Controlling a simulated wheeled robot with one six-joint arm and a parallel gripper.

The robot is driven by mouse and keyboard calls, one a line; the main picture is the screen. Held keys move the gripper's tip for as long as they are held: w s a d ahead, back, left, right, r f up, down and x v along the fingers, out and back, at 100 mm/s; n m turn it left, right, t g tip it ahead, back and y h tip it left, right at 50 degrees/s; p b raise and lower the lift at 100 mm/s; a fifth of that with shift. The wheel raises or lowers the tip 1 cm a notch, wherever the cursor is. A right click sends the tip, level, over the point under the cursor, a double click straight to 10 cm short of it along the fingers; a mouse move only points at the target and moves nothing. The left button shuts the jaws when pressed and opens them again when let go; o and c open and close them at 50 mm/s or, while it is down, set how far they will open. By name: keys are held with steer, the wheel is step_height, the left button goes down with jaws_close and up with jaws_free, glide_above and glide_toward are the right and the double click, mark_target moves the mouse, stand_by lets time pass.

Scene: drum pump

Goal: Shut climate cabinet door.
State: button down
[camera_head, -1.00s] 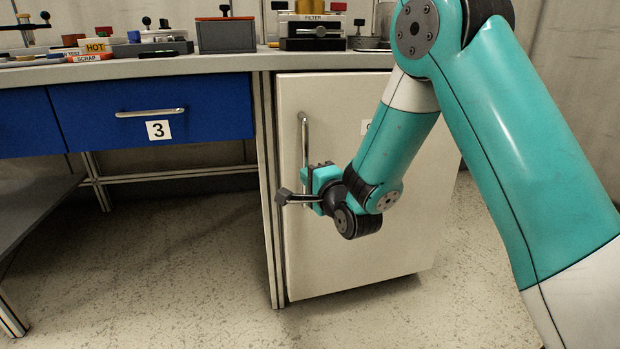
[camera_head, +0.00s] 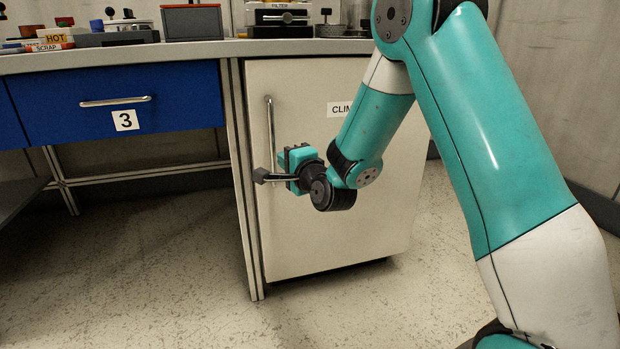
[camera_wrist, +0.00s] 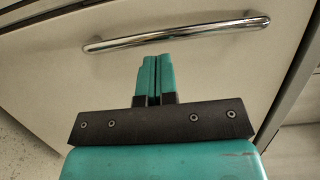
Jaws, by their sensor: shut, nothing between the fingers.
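The climate cabinet door (camera_head: 340,220) is a pale panel under the bench, with a label reading "CLIM" partly hidden by my arm. It looks flush or nearly flush with the cabinet front; a small gap cannot be ruled out. Its long metal handle (camera_head: 270,135) stands upright near the left edge. In the wrist view the handle (camera_wrist: 180,34) runs across the top, just beyond my fingertips. My gripper (camera_wrist: 154,62) is shut and empty, pointing at the door face beside the handle. Whether the fingertips touch the door cannot be told. The handle's lower part is hidden behind my gripper.
A bench leg (camera_head: 243,200) stands directly left of the door. A blue drawer (camera_head: 170,95) marked 3 is further left. The bench top (camera_head: 190,49) carries several items, including a grey box (camera_head: 192,21). The floor in front of the cabinet is clear.

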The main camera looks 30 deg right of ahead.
steer(key=s+a+b, duration=0.1)
steer(key=s+b, duration=0.5)
steer(key=s, duration=0.4)
steer(key=shift+s+a, duration=0.2)
steer(key=shift+s, duration=0.15)
steer(key=shift+r, duration=0.15)
steer(key=s+a+r+n+g+y+p, duration=0.3)
steer(key=s+a+n+g+p, duration=0.2)
steer(key=a+n, duration=0.2)
steer(key=s+a+r+n+g+y+p, duration=0.3)
steer(key=s+a+r+n+g+p, duration=0.15)
steer(key=s+a+n, duration=0.2)
steer(key=s+r+n+g+h+p, duration=0.1)
steer(key=s+r+n+g+p, duration=0.25)
steer(key=s+n, duration=0.35)
steer(key=s+r+n+g+h+p, duration=0.25)
steer(key=s+n+g, duration=0.25)
steer(key=s, duration=0.4)
step_height(320, 180, up, 36)
steer(key=w+y+p, duration=0.1)
steer(key=p, duration=3.6)
steer(key=shift+d+m+p, duration=0.15)
steer(key=shift+m+p, duration=0.2)
